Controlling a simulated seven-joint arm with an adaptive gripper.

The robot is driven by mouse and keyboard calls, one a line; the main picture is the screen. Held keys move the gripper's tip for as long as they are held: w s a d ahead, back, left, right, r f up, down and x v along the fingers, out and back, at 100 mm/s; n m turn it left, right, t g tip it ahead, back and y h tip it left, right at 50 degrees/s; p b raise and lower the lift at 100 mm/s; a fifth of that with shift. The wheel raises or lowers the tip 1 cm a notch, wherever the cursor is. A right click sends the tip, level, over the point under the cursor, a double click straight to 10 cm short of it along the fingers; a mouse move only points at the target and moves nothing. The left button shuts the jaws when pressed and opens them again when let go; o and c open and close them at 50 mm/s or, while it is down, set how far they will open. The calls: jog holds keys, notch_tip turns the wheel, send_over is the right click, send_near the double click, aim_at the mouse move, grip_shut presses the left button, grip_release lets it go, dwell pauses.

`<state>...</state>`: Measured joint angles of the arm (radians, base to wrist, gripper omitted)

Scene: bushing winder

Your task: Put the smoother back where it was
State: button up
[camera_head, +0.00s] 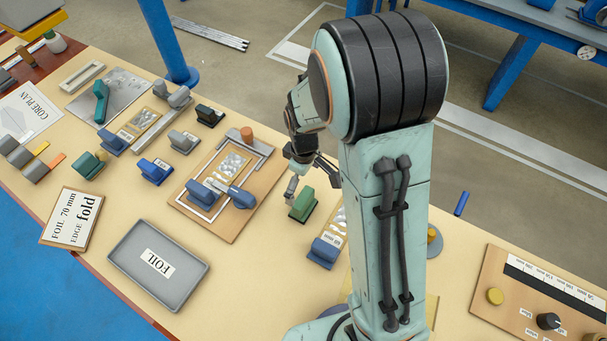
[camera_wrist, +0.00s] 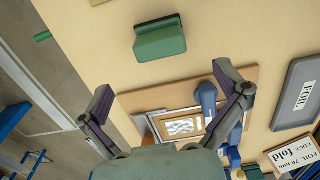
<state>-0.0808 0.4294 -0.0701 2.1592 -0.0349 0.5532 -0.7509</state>
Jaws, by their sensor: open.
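A green block with a raised grip (camera_head: 302,206), which looks like the smoother though no label confirms it, sits upright on the tan table right of the wooden board. It also shows at the top of the wrist view (camera_wrist: 160,42). My gripper (camera_head: 314,185) is open and empty, close above and behind the green block in the head view. In the wrist view my open fingers (camera_wrist: 163,78) are spread wide, with the block beyond the fingertips and apart from them. The wooden board (camera_head: 240,224) carries a framed foil piece (camera_head: 230,164) and blue-handled blocks (camera_head: 239,197).
Another blue block (camera_head: 324,252) stands just in front of the green one. A grey FOIL tray (camera_head: 134,246) and a fold sign (camera_head: 71,219) lie at the front left. Several handled blocks crowd the table's left. A ruler board (camera_head: 490,270) lies at right.

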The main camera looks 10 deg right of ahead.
aim_at(304, 202)
jog(key=s+r+m, duration=0.7)
jog(key=s+r, duration=0.7)
jog(key=s, duration=0.5)
jog(key=shift+a+m+y, duration=0.4)
jog(key=shift+w, duration=0.1)
